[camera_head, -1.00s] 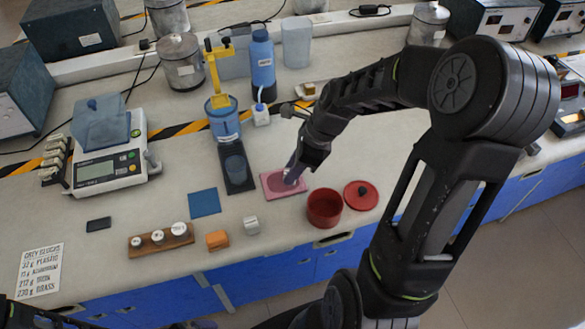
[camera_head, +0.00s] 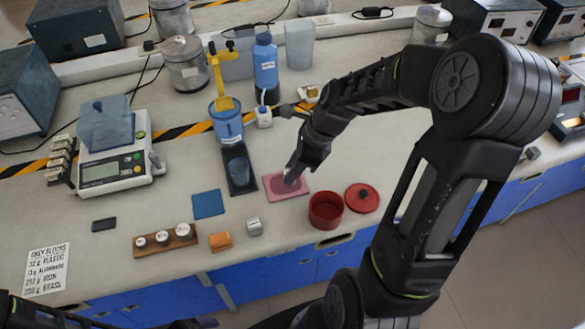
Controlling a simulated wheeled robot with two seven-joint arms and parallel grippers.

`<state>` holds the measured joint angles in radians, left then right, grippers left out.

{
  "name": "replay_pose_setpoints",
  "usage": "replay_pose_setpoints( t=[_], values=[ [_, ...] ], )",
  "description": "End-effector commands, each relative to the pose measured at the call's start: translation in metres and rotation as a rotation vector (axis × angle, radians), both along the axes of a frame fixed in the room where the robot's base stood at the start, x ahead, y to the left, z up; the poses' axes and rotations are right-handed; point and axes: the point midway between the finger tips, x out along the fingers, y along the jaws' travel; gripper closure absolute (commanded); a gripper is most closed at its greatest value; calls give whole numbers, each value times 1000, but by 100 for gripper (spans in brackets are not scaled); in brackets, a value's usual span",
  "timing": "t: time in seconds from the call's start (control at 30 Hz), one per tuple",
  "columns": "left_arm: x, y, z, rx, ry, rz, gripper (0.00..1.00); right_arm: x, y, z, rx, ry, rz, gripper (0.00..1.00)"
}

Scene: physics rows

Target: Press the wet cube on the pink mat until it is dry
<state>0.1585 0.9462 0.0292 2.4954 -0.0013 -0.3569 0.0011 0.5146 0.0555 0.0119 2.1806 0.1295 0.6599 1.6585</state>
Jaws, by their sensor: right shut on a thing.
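The pink mat (camera_head: 273,186) lies flat on the bench, left of the red pot, with a darker patch around its middle. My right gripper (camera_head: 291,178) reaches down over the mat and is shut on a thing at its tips. That thing is mostly hidden by the fingers, so I cannot tell its shape or wetness, nor whether it touches the mat. A small grey metal cube (camera_head: 254,227) and an orange block (camera_head: 220,241) stand on the bench to the lower left. My left arm shows only in part at the lower left, and its gripper is not visible.
A red pot (camera_head: 326,211) and its red lid (camera_head: 362,198) stand right of the mat. A dark tray with a cup (camera_head: 238,170), a blue mat (camera_head: 208,204), a wooden weight block (camera_head: 165,241) and a scale (camera_head: 110,168) lie left. A blue bottle (camera_head: 265,68) stands behind.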

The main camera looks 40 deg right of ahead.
Motion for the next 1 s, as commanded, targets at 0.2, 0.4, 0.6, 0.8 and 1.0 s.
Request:
replay_pose_setpoints(
  t=[0.2,0.4,0.6,0.8,1.0],
  values=[
    [0,0,-1,0,0,0,0,0,0,-3,0,0,0,100],
    [0,0,-3,0,0,0,0,0,0,-6,0,0,0,100],
    [0,0,-4,0,0,0,0,0,0,-9,0,0,0,100],
    [0,0,-6,0,0,0,0,0,0,-12,1,1,0,100],
    [0,0,-6,0,0,0,0,0,0,-13,0,0,0,100]
  ],
)
